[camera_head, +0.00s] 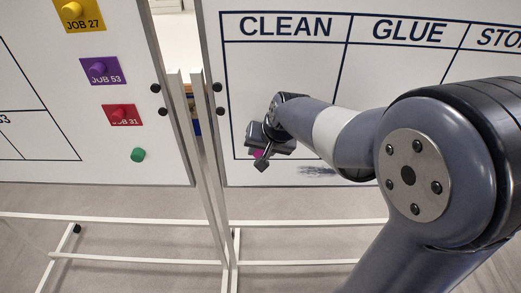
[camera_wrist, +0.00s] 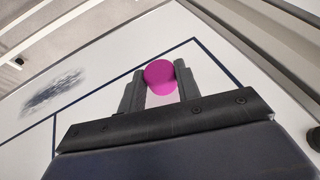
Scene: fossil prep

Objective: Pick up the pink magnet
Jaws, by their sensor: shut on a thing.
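The pink magnet (camera_wrist: 159,76) sits between the two fingers of my gripper (camera_wrist: 160,85) in the wrist view. The fingers are shut on it, one on each side. In the head view, my gripper (camera_head: 261,158) is at the lower left of the right whiteboard, under the CLEAN heading, and a bit of the pink magnet (camera_head: 258,154) shows beside the fingers. I cannot tell whether the magnet still touches the board.
The right whiteboard (camera_head: 290,75) has CLEAN and GLUE columns and a dark smudge (camera_wrist: 52,92). The left whiteboard (camera_head: 40,95) holds yellow, purple and red job cards and a green magnet (camera_head: 138,155). White stand legs (camera_head: 120,258) reach the floor.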

